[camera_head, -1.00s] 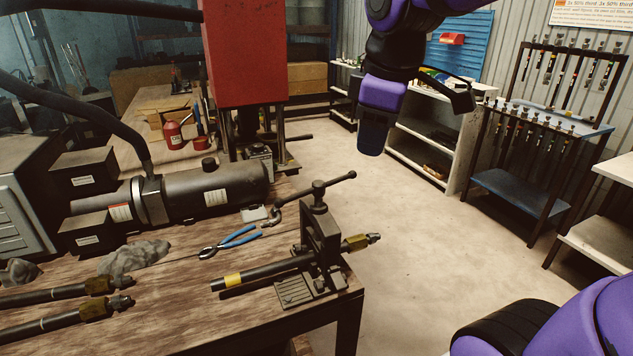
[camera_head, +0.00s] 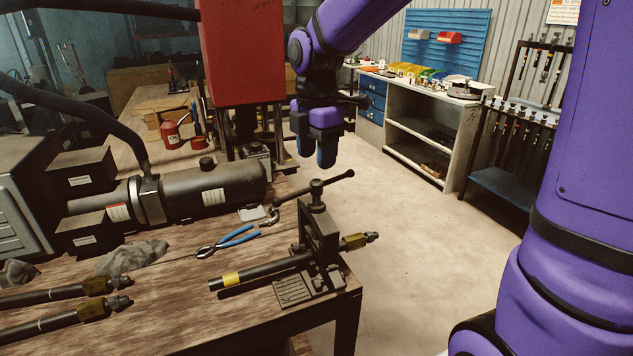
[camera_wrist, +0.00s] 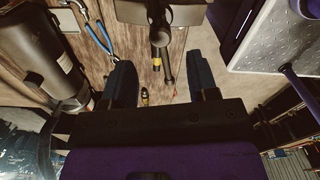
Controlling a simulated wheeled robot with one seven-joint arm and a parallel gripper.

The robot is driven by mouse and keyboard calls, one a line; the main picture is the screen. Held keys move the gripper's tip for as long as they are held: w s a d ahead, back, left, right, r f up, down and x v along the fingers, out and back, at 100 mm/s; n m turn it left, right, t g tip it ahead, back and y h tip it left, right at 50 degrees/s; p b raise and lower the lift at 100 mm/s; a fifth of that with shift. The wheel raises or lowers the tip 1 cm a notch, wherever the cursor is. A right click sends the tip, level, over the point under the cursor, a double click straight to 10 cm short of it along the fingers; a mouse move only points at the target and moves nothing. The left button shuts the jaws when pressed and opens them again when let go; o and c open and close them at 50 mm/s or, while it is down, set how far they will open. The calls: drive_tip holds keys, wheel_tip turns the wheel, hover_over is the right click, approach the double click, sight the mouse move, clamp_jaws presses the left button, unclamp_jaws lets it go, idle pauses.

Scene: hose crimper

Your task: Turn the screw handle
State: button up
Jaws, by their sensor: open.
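The screw handle (camera_head: 334,182) is a dark T-bar with a knob at its end, on top of the upright black clamp (camera_head: 320,238) at the bench's front right corner. A dark hose with a yellow band (camera_head: 232,279) passes through the clamp, its brass fitting (camera_head: 354,241) sticking out to the right. My gripper (camera_head: 316,152) hangs fingers down above and behind the handle, apart from it. In the wrist view, my gripper (camera_wrist: 161,65) is open with dark blue fingers spread. The screw handle (camera_wrist: 160,32) shows ahead, roughly between the fingers. No contact is visible.
Blue-handled pliers (camera_head: 228,241) and a grey cloth (camera_head: 133,257) lie on the wooden bench. A large dark cylinder (camera_head: 205,190) lies at the left. A red machine column (camera_head: 242,60) stands behind. Open floor lies right of the bench.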

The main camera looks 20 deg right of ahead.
sight(317, 181)
wheel_tip(317, 181, down, 7)
drive_tip(key=shift+r, duration=0.15)
drive_tip(key=shift+c, duration=0.5)
clamp_jaws()
